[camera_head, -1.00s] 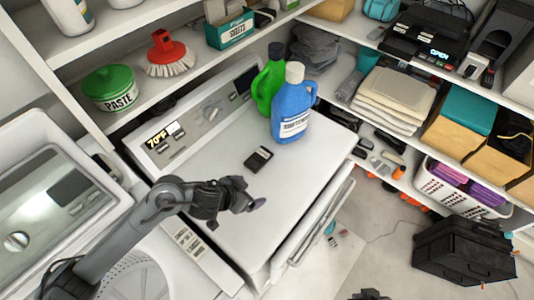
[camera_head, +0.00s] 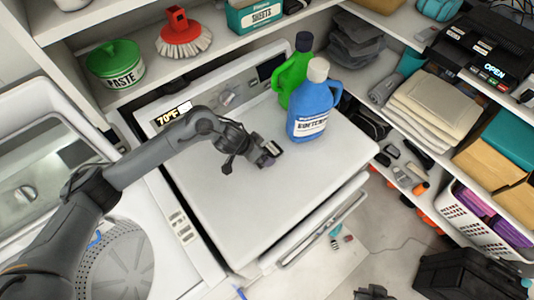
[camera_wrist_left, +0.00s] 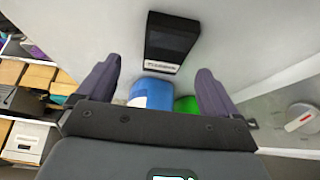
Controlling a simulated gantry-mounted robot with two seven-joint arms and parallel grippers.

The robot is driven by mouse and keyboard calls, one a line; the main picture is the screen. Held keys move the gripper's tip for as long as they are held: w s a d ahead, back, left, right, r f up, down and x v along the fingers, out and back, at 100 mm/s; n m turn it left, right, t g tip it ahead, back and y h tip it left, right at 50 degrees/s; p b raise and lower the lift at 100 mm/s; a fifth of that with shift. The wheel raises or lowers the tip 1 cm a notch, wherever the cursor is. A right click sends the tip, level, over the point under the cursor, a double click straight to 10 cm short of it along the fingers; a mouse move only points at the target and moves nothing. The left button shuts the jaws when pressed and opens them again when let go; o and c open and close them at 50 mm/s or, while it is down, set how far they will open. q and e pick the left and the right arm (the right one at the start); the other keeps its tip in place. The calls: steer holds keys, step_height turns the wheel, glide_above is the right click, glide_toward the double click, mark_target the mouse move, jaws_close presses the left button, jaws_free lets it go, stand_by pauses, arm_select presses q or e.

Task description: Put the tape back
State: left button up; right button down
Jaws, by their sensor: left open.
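The tape, a small black box with a pale label strip (camera_head: 274,148), lies on the white dryer top (camera_head: 225,195), left of the blue bottle. In the left wrist view the tape (camera_wrist_left: 172,40) lies ahead of the fingertips, roughly in line with the gap between them. My left gripper (camera_head: 267,158) is open and empty, close beside the tape in the head view; contact cannot be told. Its two fingers stand wide apart in the wrist view (camera_wrist_left: 155,72). A dark part of my right arm (camera_head: 372,293) shows at the bottom edge; its jaws cannot be made out.
A blue softener bottle (camera_head: 312,105) and a green bottle (camera_head: 293,72) stand at the dryer's back right. A paste tub (camera_head: 116,65), red brush (camera_head: 183,35) and sheets box (camera_head: 253,15) sit on the shelf behind. A black player showing OPEN (camera_head: 483,55) is on the right shelf.

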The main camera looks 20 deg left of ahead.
arm_select(q)
steer(key=shift+w+a+p+x, duration=0.1)
steer(key=shift+p+x, duration=0.1)
steer(key=shift+x, duration=1.05)
steer(key=shift+w+a+p+x, duration=0.15)
steer(key=shift+x, duration=1.15)
steer(key=c, duration=1.3)
